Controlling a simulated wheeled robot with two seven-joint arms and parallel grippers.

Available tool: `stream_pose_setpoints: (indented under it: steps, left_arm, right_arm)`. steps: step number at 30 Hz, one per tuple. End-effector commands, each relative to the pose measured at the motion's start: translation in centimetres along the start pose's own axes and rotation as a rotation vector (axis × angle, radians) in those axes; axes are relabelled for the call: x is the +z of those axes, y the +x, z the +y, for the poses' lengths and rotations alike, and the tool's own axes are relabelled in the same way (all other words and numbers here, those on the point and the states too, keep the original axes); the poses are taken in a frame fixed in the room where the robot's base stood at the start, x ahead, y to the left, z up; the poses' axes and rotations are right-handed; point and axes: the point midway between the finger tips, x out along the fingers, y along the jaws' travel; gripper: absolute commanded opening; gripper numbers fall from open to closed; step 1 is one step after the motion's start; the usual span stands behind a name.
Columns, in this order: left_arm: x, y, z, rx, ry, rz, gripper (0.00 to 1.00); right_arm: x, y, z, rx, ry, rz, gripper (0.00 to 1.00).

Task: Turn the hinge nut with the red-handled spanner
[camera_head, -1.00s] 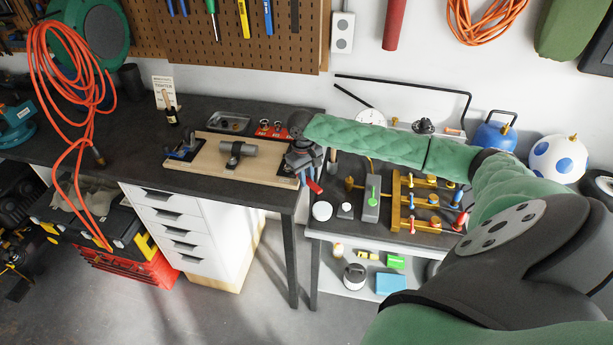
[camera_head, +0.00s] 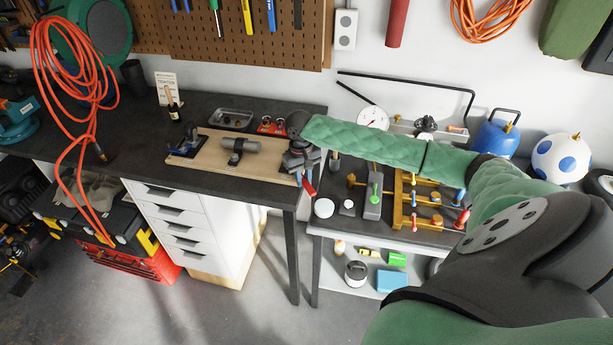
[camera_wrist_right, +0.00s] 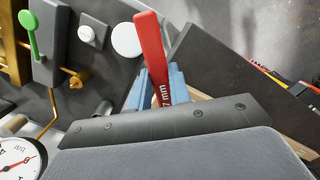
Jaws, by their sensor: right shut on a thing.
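My right gripper (camera_head: 301,172) is at the right end of the wooden board on the dark bench, pointing down. It is shut on the red-handled spanner (camera_head: 309,187). In the right wrist view the red handle (camera_wrist_right: 152,50) sits between the blue fingers (camera_wrist_right: 158,88), with white "mm" lettering on it. The handle sticks out past the bench's right edge. The spanner's head is hidden by the gripper. I cannot make out the hinge nut; the gripper and wrist cover that end of the board. My left gripper is not in view.
The wooden board (camera_head: 210,163) carries a clamped grey cylinder (camera_head: 238,145). A lower cart at right holds a brass valve rack (camera_head: 398,205), a green-handled valve block (camera_head: 373,207) and a white round lid (camera_head: 324,208). A gauge (camera_head: 373,118) stands behind my arm.

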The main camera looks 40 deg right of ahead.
Motion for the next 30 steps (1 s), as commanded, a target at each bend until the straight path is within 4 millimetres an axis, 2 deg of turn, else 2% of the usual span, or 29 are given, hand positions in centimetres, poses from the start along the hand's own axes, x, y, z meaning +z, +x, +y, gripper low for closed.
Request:
stream_pose_setpoints:
  steps: [11, 21, 30]
  left_arm:
    - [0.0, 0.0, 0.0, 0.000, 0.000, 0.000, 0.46]
    - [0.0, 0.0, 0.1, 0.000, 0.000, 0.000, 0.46]
    - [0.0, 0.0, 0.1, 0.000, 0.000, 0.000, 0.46]
  right_arm:
    - [0.0, 0.1, -0.2, -0.002, 0.017, -0.001, 0.00]
    - [-0.2, 0.1, -1.8, -0.020, 0.176, -0.001, 0.00]
    - [-0.2, 0.2, -2.1, -0.022, 0.209, -0.001, 0.00]
